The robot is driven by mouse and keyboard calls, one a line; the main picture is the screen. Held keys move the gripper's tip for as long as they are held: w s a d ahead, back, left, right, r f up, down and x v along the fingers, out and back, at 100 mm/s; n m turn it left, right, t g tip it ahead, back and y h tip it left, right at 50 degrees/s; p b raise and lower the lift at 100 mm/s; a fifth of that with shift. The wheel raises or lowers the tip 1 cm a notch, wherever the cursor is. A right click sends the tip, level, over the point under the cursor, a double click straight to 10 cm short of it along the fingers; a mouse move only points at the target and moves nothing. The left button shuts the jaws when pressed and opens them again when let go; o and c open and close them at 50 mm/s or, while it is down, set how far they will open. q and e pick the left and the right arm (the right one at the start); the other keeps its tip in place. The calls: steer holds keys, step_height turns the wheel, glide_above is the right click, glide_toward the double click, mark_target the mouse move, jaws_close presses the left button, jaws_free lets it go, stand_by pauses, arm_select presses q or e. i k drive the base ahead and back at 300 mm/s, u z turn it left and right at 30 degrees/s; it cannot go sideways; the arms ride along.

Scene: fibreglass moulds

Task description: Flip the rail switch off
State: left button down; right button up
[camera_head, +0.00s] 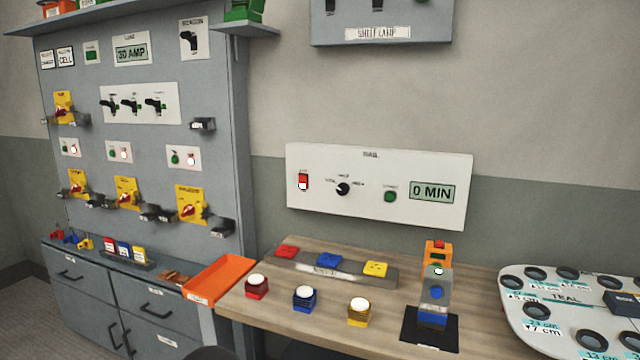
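A white control panel (410,212) is on the wall above the bench. Its small top label is too blurred to read surely; it may say rail or teal. It carries a red rocker switch (303,181) with a pale lower part, a black rotary knob (343,189), a green button (390,196) and a display (432,192) reading 0 MIN. The grey cabinet (222,140) at left holds other switches, including three black levers on a white plate (138,103) and yellow plates with red handles. I cannot tell which one is the rail switch. Neither gripper is in view.
A white board with round holes (560,318) is at right.

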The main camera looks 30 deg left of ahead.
mark_target(303, 179)
steer(key=u, duration=1.05)
steer(key=i, duration=0.15)
steer(key=z, duration=2.6)
steer(key=k, duration=1.5)
steer(key=u, duration=1.25)
steer(key=i, duration=1)
